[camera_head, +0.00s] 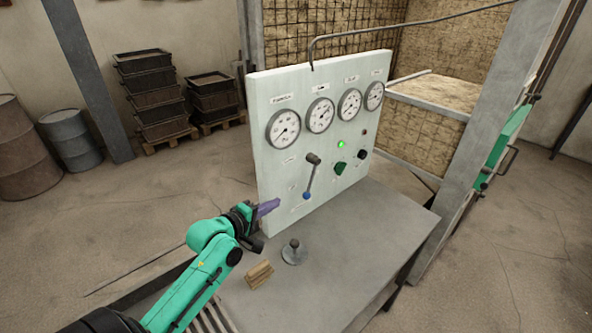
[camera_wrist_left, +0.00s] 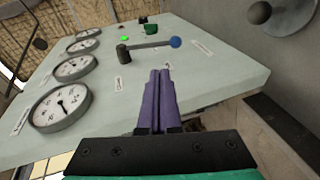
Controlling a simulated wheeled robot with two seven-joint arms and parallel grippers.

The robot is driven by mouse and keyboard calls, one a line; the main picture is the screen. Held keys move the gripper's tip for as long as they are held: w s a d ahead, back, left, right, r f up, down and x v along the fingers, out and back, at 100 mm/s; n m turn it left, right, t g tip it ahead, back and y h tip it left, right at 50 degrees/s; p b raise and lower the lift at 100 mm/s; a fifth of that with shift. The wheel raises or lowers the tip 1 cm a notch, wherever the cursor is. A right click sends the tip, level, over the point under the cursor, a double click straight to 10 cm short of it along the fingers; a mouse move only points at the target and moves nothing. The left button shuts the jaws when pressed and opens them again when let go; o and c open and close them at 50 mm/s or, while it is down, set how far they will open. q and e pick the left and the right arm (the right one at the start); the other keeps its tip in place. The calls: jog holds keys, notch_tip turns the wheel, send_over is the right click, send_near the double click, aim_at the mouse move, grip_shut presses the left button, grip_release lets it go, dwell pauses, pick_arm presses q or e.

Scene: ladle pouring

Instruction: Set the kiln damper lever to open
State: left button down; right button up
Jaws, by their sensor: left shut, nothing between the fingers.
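The damper lever (camera_head: 310,178) is on the pale control panel (camera_head: 268,165), below the dials. It runs from a dark cylindrical end at the top to a blue ball at the bottom, tilted slightly left. In the left wrist view the lever (camera_wrist_left: 149,45) lies across the panel, beyond my fingertips. The labels around it are too small to read. My left gripper (camera_head: 268,206) has purple fingers, is shut and empty, and sits left of the blue ball, apart from it. Its closed fingers also show in the left wrist view (camera_wrist_left: 159,76). My right gripper is not in view.
Several gauges (camera_head: 283,128) line the panel's upper part. A green light (camera_head: 340,144), a green knob (camera_head: 341,168) and a black knob (camera_head: 362,154) are right of the lever. A wooden block (camera_head: 259,274) and a round-based knobbed object (camera_head: 294,253) stand on the grey bench (camera_head: 345,255).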

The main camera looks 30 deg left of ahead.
aim_at(309, 193)
pick_arm(q)
jog(key=p+x, duration=0.1)
jog(key=x, duration=1.3)
jog(key=shift+w+d+f, duration=0.2)
jog(key=shift+w+f, duration=0.05)
jog(key=shift+w, duration=0.05)
jog(key=shift+f, duration=0.15)
jog(key=w+f+t+b, duration=0.1)
jog(key=b, duration=0.5)
jog(key=w+f+t+b, duration=0.1)
jog(key=t+b, duration=0.1)
jog(key=b, duration=0.3)
jog(key=shift+w+d+f+n+h+b, duration=0.15)
jog(key=shift+w+d+n+h+b, duration=0.15)
jog(key=shift+d+n+h+b, duration=0.1)
jog(key=shift+w+b, duration=0.1)
jog(key=shift+b, duration=0.2)
jog(key=shift+r+t, duration=0.3)
jog(key=shift+r, duration=0.3)
